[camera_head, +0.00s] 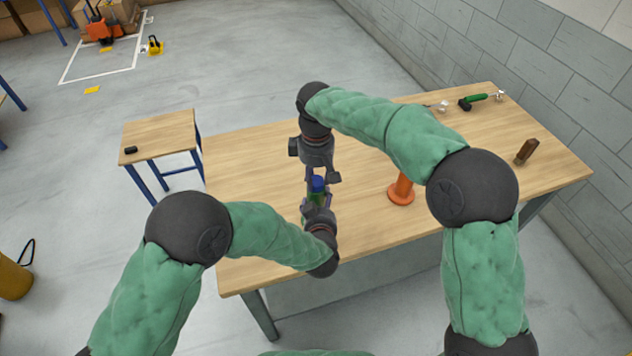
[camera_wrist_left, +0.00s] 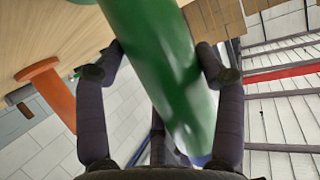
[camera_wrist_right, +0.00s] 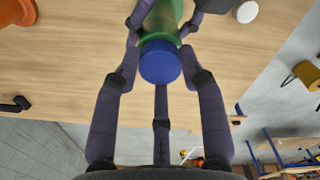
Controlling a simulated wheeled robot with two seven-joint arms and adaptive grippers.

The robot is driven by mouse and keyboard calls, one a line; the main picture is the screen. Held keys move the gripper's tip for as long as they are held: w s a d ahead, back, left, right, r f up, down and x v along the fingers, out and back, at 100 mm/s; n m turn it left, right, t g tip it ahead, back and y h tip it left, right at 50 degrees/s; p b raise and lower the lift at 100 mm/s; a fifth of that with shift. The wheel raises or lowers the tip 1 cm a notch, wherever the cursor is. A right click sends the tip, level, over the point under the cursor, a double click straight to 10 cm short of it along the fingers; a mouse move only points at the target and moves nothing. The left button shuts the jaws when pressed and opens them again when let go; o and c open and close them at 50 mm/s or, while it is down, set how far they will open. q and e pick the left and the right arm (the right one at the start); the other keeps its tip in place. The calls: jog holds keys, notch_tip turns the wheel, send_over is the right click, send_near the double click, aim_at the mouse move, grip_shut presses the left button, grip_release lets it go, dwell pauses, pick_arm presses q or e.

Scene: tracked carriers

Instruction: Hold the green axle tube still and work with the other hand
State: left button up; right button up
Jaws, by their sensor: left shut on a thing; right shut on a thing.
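The green axle tube (camera_wrist_left: 165,60) is between the fingers of my left gripper (camera_wrist_left: 160,72), which is shut on it above the bench. In the head view, my left gripper (camera_head: 318,208) is low on the tube and hides much of it. A blue cap (camera_wrist_right: 160,62) sits on the tube's end; it also shows in the head view (camera_head: 318,183). My right gripper (camera_wrist_right: 160,66) is shut on the blue cap, its fingers on either side. In the head view, my right gripper (camera_head: 322,178) comes from the far side, facing the left one.
An orange flanged post (camera_head: 402,190) stands on the wooden bench (camera_head: 250,170) to the right. A green-handled tool (camera_head: 480,99) and a brown brush-like object (camera_head: 526,152) lie farther right. A side table (camera_head: 165,132) holds a small black item (camera_head: 130,150). A block wall borders the right.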

jog(key=n, duration=0.3)
jog(key=shift+f, duration=0.15)
jog(key=o, duration=1)
